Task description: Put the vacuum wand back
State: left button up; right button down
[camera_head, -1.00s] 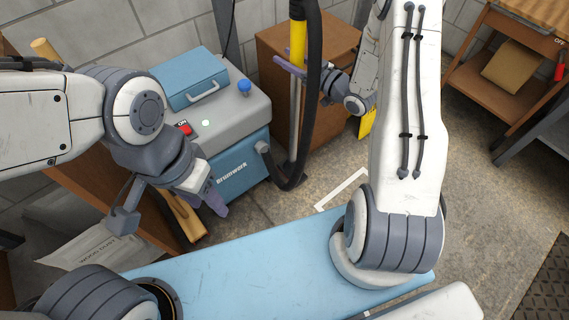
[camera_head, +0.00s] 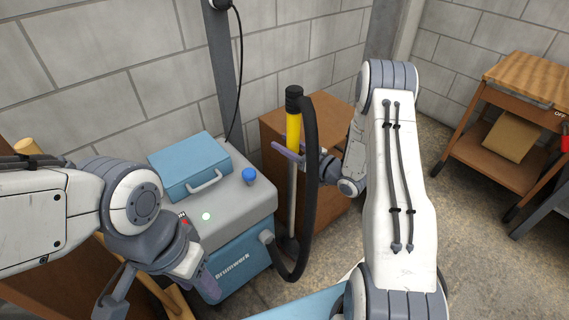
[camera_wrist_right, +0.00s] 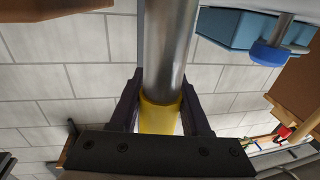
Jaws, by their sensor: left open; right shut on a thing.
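The vacuum wand stands upright in the middle of the head view, with a yellow grip (camera_head: 293,131), a black top and a metal tube going down. A black hose (camera_head: 311,180) loops from its top to the front of the blue-grey vacuum (camera_head: 240,266). My right gripper (camera_head: 297,153) is shut around the wand near the lower end of the yellow part. The right wrist view (camera_wrist_right: 162,95) shows its fingers on both sides of the yellow-to-metal join. Whether the wand's lower end touches the floor is unclear. My left gripper (camera_head: 203,284) is open and empty, in front of the vacuum.
A blue case (camera_head: 190,167) and a blue knob (camera_head: 249,176) are on top of the vacuum. A brown cabinet (camera_head: 325,205) stands close behind the wand. A wooden cart (camera_head: 515,125) stands at the right. Open floor (camera_head: 455,235) lies between.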

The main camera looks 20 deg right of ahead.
jog(key=shift+f+b, duration=0.6)
jog(key=shift+f, duration=1.5)
jog(key=shift+f, duration=0.15)
jog(key=shift+c, duration=1.8)
grip_release()
jog(key=p+v, duration=0.1)
jog(key=v, duration=1.1)
jog(key=shift+p, duration=0.35)
